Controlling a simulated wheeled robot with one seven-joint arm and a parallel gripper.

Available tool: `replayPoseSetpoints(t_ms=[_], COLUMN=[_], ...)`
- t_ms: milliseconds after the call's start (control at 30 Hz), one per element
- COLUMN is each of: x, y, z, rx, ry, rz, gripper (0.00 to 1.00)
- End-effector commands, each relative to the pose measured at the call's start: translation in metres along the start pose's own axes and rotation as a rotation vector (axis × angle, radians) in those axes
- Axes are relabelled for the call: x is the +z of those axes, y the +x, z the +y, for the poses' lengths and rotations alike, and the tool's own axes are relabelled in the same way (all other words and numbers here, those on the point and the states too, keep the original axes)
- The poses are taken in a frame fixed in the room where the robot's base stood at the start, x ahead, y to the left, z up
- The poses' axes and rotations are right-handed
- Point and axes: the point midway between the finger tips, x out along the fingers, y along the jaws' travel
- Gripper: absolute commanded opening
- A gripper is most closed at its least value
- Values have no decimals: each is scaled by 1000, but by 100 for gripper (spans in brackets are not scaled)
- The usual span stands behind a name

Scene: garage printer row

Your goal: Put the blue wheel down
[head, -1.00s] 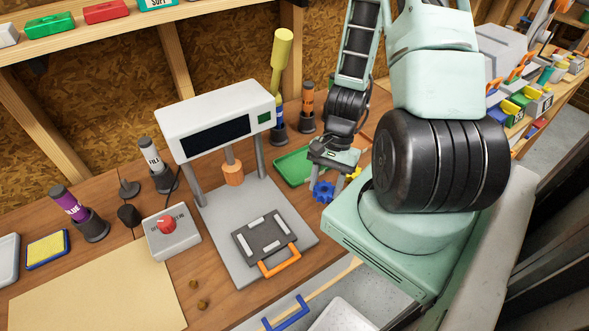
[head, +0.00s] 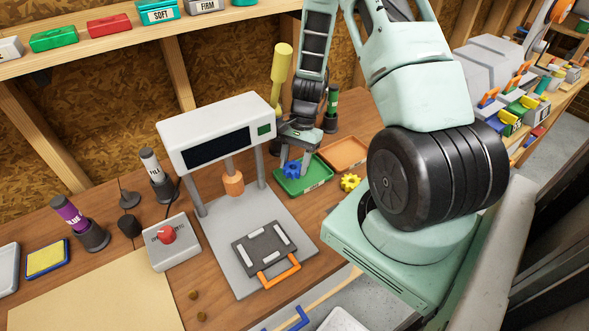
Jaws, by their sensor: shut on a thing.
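The blue wheel (head: 292,170) is a small toothed wheel. My gripper (head: 293,162) is shut on it and points down over the green tray (head: 318,186). The wheel is within the tray's outline in the head view; I cannot tell whether it touches the tray floor. A yellow toothed wheel (head: 350,182) lies on the wooden bench to the right of the green tray.
An orange tray (head: 345,151) adjoins the green tray at the back right. A white press (head: 215,133) with grey posts stands close on the left. A green-banded bottle (head: 332,108) and a yellow-handled tool (head: 281,70) stand behind my gripper.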

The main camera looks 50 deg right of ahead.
Motion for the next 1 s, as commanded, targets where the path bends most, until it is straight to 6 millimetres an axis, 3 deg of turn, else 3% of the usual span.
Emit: replayPoseSetpoints(t_ms=[233,633,667,733,1000], x=[-13,-14,-13,-13,-13], y=[31,34,33,32,32], z=[0,0,0,0,0], rx=[0,0,-1,-1,-1], ry=[1,1,1,1,0], rz=[-1,-1,0,0,0], gripper=[24,24,52,68,68])
